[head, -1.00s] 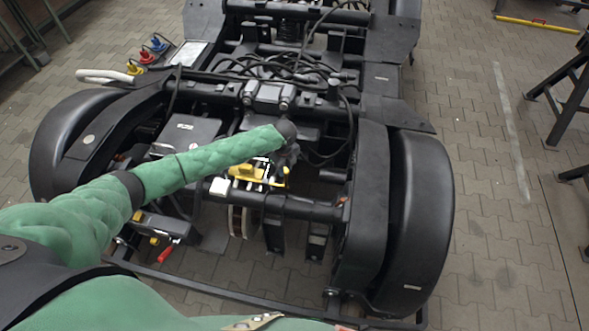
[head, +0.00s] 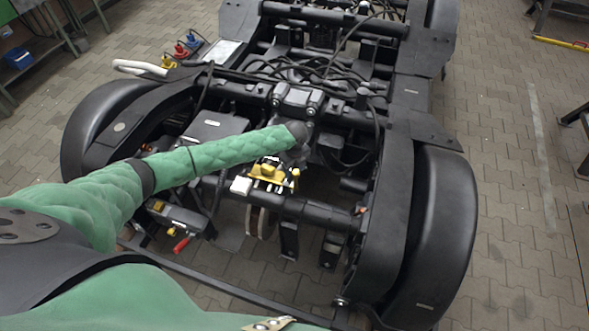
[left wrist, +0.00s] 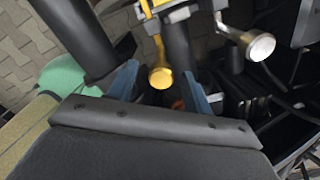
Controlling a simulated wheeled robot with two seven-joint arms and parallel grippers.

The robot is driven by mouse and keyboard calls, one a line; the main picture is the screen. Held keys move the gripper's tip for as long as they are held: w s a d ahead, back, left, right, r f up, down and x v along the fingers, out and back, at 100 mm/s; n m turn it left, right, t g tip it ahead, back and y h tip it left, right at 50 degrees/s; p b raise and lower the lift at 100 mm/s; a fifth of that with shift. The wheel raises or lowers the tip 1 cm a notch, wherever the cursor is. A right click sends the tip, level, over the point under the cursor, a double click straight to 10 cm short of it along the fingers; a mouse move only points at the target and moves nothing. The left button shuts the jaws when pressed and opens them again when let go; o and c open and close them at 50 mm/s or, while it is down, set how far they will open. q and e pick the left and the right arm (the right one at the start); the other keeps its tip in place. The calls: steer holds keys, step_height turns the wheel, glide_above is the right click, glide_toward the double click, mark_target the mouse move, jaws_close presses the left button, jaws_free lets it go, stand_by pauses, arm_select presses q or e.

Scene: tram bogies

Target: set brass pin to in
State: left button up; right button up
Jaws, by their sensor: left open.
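The brass pin (left wrist: 160,74), a gold rod with a round knob, shows in the left wrist view. It hangs from a pale bracket at the top. My left gripper (left wrist: 160,90) is open, with one blue finger on each side of the knob. I cannot tell whether either finger touches it. A silver-headed pin (left wrist: 259,46) is to the right, outside the fingers. My right gripper is not in view.
The black bogie frame (head: 388,205) and its wheel covers surround the bracket. Loose black cables (head: 318,68) lie behind it. A red-handled lever (head: 181,244) is at the front left. Paved floor (head: 510,190) is clear on the right.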

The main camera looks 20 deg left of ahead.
arm_select(q)
steer(key=shift+r, duration=0.2)
steer(key=shift+r+b, duration=0.3)
steer(key=shift+r, duration=0.05)
step_height(320, 180, up, 5)
steer(key=shift+b, duration=0.85)
steer(key=shift+r, duration=0.85)
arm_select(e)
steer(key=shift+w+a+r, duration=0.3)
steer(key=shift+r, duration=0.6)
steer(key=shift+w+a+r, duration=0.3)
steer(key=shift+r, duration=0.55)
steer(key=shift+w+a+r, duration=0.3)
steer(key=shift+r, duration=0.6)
